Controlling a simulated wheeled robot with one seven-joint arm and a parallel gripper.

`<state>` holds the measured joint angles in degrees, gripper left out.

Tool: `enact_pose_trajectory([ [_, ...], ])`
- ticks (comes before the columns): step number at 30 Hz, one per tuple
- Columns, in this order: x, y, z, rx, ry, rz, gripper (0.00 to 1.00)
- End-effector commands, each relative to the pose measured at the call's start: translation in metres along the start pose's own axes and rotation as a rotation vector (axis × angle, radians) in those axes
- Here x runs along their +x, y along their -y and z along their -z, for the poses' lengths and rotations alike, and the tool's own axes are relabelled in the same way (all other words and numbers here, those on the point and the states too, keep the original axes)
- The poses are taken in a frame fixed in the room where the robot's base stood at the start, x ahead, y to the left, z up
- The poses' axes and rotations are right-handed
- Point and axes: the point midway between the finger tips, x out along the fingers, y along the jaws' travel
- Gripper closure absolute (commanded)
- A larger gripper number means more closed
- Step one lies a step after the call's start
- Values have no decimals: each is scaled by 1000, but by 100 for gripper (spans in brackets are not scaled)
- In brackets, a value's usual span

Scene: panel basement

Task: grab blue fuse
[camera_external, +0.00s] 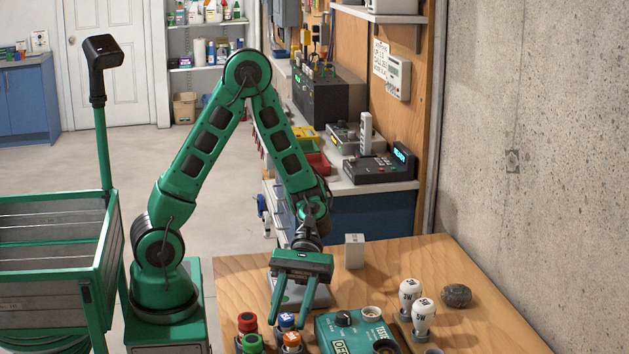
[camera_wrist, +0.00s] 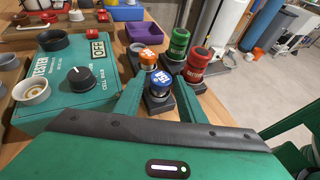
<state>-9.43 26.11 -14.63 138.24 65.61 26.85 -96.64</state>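The blue fuse (camera_external: 286,320) has a blue cap with white marks and stands in a dark holder on the wooden table. In the wrist view the blue fuse (camera_wrist: 159,82) appears between my two fingers, closer to me than the orange fuse (camera_wrist: 150,58). My gripper (camera_external: 290,314) is open and points down toward the fuses. In the wrist view my gripper (camera_wrist: 159,88) shows a finger on each side of the blue fuse, with gaps. I cannot tell whether the fingertips are level with its cap or above it.
A green fuse (camera_wrist: 178,44) and a red fuse (camera_wrist: 197,64) stand close behind. A teal tester box (camera_external: 352,330) with a black knob is beside the fuses. White fuses (camera_external: 423,316), a dark stone (camera_external: 457,295) and a pale block (camera_external: 355,251) also stand on the table (camera_external: 440,255).

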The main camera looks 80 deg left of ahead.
Motion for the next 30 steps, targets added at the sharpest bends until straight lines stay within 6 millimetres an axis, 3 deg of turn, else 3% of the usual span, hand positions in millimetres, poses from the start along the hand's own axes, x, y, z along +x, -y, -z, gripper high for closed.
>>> enact_pose_trajectory([
  [1, 0, 0, 0, 0, 0, 0, 77],
  [3, 0, 0, 0, 0, 0, 0, 94],
  [4, 0, 0, 0, 0, 0, 0, 97],
  [16, -2, 0, -4, 1, 0, 0, 97],
  [23, -10, 0, -25, 5, -1, -1, 97],
  [26, -20, 0, -40, 4, -3, -4, 97],
  [30, -56, 11, -44, 0, -2, -8, 97],
])
